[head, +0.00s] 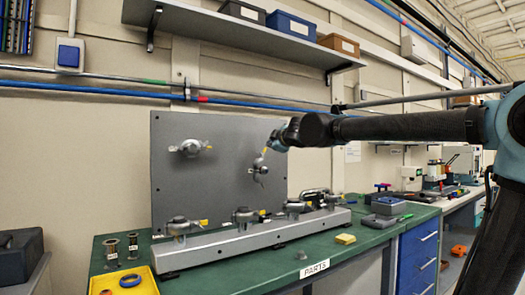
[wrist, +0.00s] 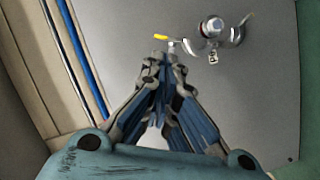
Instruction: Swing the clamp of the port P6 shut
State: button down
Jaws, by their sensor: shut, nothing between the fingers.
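The port (head: 259,170) on the right of the upright grey panel carries a clamp with a yellow-tipped lever (head: 265,151). In the wrist view this port (wrist: 213,27) is a round silver fitting with a small tag, too small to read surely as P6. Its yellow tip (wrist: 160,37) points left, and a curved metal arm (wrist: 240,30) sticks out to the right. My gripper (wrist: 165,60) is shut and empty, its fingertips just below the yellow tip; I cannot tell whether they touch. In the head view my gripper (head: 272,144) is small beside the lever, partly hidden by my wrist.
Another port (head: 190,148) sits on the left of the panel (head: 225,125). A metal rail (head: 250,236) with several clamped ports stands on the green bench (head: 345,250) below. A yellow tray (head: 145,283) is at the front left. A shelf (head: 225,30) with boxes hangs above.

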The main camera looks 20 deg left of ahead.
jog(key=s+a+r+n+y, duration=0.1)
jog(key=a+r, duration=0.1)
jog(key=a, duration=0.2)
jog(key=w+a+f, duration=0.2)
jog(key=w+a, duration=0.1)
jog(key=w, duration=0.7)
jog(key=shift+w+a+f+n+g+y, duration=0.25)
jog(key=shift+a+f+n+g+y, duration=0.05)
jog(key=shift+a+f, duration=0.05)
jog(key=shift+d, duration=0.1)
